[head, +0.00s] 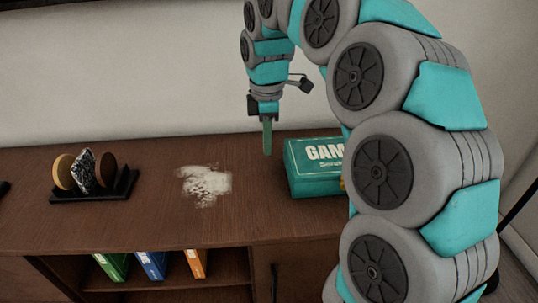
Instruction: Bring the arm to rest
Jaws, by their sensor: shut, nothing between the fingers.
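My arm rises on the right side of the head view and curves over to the left, with its end hanging down. My gripper (267,138) points downward above the brown cabinet top (130,225). Its fingers are shut with nothing between them. The fingertips are just left of a teal game box (308,180), and I cannot tell how high they are above the surface. My arm hides the right part of the box.
A whitish patch (205,184) lies on the cabinet top. A black holder (95,190) with several round and patterned pieces stands at the left. Green (112,266), blue (152,264) and orange (196,263) binders stand on the shelf below. A pale wall (120,70) is behind.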

